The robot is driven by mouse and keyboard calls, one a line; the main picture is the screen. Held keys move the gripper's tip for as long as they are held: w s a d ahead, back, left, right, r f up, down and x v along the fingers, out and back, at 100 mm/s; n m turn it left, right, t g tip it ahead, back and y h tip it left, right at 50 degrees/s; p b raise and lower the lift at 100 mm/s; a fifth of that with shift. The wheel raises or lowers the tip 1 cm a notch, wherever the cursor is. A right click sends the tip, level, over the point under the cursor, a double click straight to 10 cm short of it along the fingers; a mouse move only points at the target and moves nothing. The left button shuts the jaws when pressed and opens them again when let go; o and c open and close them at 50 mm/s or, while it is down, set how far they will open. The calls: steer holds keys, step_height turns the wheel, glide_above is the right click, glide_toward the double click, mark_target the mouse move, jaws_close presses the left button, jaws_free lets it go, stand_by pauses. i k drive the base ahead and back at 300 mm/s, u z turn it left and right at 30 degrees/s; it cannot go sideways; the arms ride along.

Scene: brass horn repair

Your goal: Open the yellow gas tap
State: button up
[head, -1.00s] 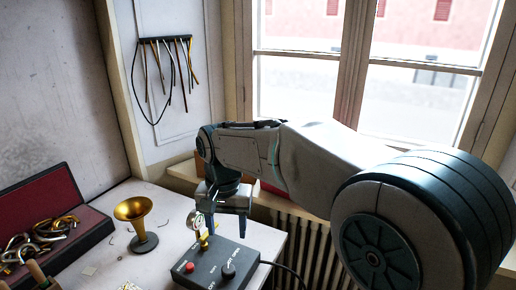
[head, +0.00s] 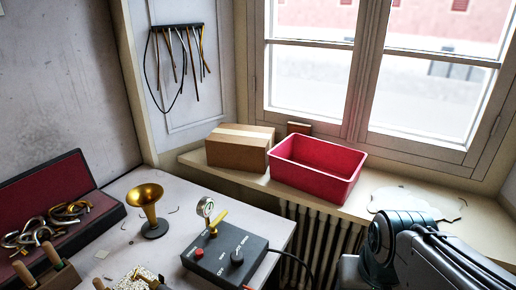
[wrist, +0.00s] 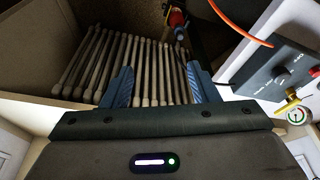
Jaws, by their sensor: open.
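The yellow gas tap (head: 219,219) is a small yellow lever at the back of a dark grey control box (head: 226,256) on the white bench. In the head view it slants up to the right, beside a round gauge (head: 205,207). The wrist view shows the yellow tap (wrist: 287,103) at the right edge, next to the gauge (wrist: 297,115). My gripper (wrist: 160,86) is open and empty, its two blue fingers apart in front of the radiator, well away from the tap. The head view shows only part of my arm at lower right; the gripper is outside it.
The box has a red button (head: 199,253) and a black knob (head: 237,257); a cable runs off its right side. A brass horn bell (head: 147,197) stands left of it. A cardboard box (head: 240,148) and red bin (head: 317,168) sit on the sill. The ribbed radiator (wrist: 125,65) is below.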

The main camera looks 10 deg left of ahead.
mark_target(214, 231)
steer(key=k, duration=0.7)
steer(key=z, duration=0.45)
steer(key=i, duration=1.6)
steer(key=u, duration=1)
